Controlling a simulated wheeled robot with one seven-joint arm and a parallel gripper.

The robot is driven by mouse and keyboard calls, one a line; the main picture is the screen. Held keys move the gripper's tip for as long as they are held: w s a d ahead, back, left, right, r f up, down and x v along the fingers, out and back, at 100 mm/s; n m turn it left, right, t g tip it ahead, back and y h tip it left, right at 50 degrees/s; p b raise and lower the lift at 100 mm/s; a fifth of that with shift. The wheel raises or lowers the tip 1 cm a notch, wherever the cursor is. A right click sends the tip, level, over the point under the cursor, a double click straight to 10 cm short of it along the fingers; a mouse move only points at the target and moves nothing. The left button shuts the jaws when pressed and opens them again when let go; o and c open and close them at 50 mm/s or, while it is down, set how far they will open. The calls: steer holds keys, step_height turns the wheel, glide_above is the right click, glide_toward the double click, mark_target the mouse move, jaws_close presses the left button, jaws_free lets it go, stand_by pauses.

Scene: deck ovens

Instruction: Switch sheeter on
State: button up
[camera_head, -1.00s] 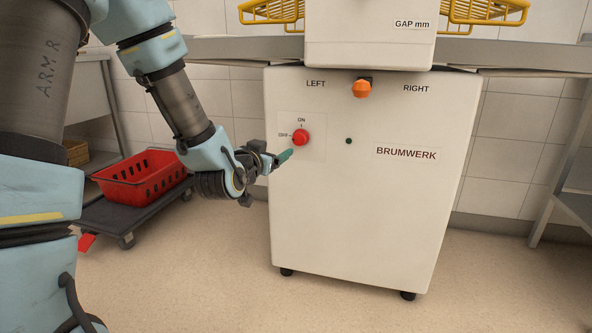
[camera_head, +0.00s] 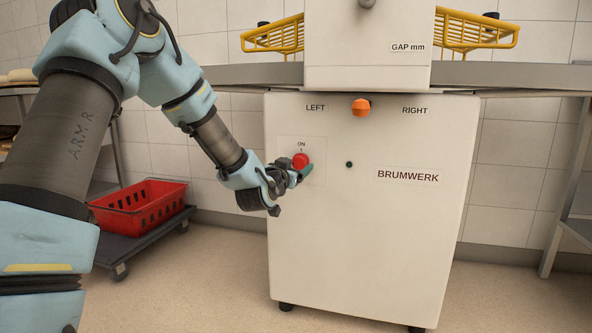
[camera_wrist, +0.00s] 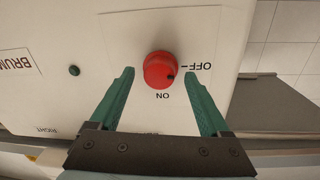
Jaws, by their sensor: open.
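The sheeter (camera_head: 370,230) is a white cabinet with a red rotary knob (camera_head: 301,160) on its front, labelled ON and OFF. In the wrist view the red knob (camera_wrist: 158,69) shows between the green fingertips, with a gap on each side. Its dark mark lies on the side towards the OFF label (camera_wrist: 197,67). My gripper (camera_head: 300,172) is open at the knob, and its fingers hide the OFF label in the head view. I cannot tell how deep the fingertips reach along the knob. A small dark green lamp (camera_head: 349,165) sits right of the knob.
An orange knob (camera_head: 361,107) between LEFT and RIGHT sits higher on the cabinet. Grey side tables (camera_head: 240,77) and yellow wire racks (camera_head: 275,38) extend above. A red crate (camera_head: 140,205) on a dark dolly (camera_head: 130,243) stands at left. Floor before the cabinet is clear.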

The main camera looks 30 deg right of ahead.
steer(key=shift+w+d, duration=0.1)
steer(key=shift+d, duration=0.1)
jaws_close()
stand_by(0.6)
